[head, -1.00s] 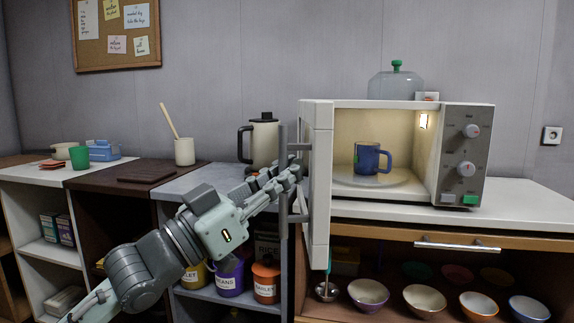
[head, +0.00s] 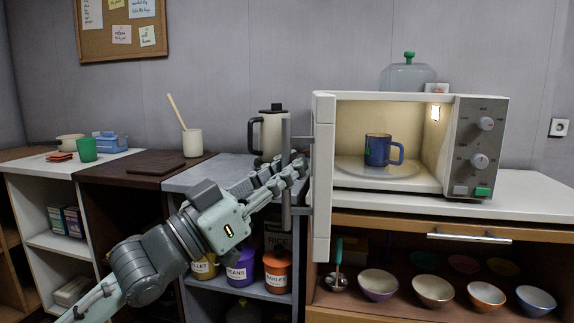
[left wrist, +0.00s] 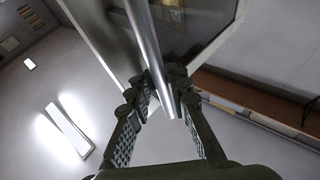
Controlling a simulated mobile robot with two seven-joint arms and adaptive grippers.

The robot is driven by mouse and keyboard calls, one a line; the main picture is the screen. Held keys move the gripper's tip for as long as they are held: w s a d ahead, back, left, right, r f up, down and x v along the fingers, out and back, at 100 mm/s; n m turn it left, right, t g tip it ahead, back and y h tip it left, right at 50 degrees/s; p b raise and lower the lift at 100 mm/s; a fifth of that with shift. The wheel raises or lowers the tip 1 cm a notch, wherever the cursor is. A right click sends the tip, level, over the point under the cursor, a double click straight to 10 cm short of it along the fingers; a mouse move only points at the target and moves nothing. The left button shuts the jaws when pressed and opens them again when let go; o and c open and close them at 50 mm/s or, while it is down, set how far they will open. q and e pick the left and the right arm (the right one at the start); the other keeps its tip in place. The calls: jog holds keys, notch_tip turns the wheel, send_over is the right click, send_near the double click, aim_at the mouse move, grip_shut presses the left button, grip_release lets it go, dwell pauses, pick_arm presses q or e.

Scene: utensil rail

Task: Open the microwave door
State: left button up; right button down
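The microwave (head: 474,150) stands on the white counter with its door (head: 322,180) swung wide open, seen nearly edge-on in the head view. The lit inside shows a blue mug (head: 378,150) on the turntable plate (head: 350,166). The door's grey bar handle (head: 286,200) is on the door's left side. My left gripper (head: 293,170) is at the handle's middle. In the left wrist view, its fingers close in from both sides on the metal handle (left wrist: 148,35), with the fingertips (left wrist: 162,82) against it. My right gripper is out of view.
A kettle (head: 271,132) stands behind my left gripper. Bowls (head: 433,290) and a utensil (head: 338,262) are on the shelf below the microwave. Labelled tubs (head: 277,272) sit under the counter at left. A clear container (head: 408,78) is on the microwave.

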pick_arm(q)
jog(key=shift+o, duration=1.4)
jog(key=shift+s, duration=0.2)
jog(key=shift+w+r, duration=0.1)
jog(key=s+a+f, duration=0.1)
jog(key=s+a, duration=0.8)
jog(key=a, duration=0.2)
jog(key=shift+s+a, duration=0.2)
jog(key=shift+s, duration=0.05)
jog(key=shift+f, duration=0.1)
